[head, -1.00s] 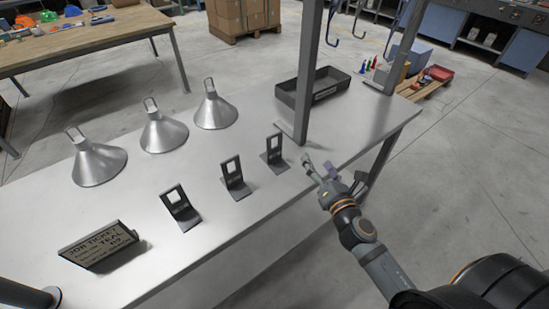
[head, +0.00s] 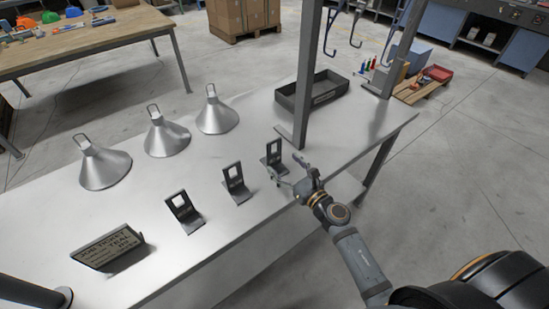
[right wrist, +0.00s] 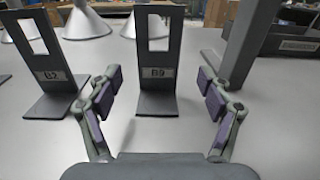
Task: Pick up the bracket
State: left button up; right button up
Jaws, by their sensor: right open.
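Three dark upright brackets with a square window and a flat foot stand in a row on the grey table: a near-left one (head: 182,214), a middle one (head: 234,182) and a far-right one (head: 273,157). In the right wrist view, a bracket labelled B9 (right wrist: 155,104) stands centred ahead of my right gripper (right wrist: 158,90), and one labelled B2 (right wrist: 47,106) stands to its left. My right gripper (head: 285,167) is open and empty at the front of the far-right bracket, with its fingers apart. My left gripper is out of view.
Three silver cone hoods (head: 104,166) stand behind the brackets. A job ticket sign (head: 107,247) is at the left front, its text partly unreadable. A post (head: 304,85) rises close behind the far-right bracket, with a black tray (head: 312,96) beyond it.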

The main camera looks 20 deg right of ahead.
aim_at(275, 155)
jog(key=x, duration=0.4)
jog(key=shift+w+a+f, duration=0.1)
jog(key=shift+a+f, duration=0.05)
jog(key=shift+c, duration=0.2)
jog(key=c, duration=1.6)
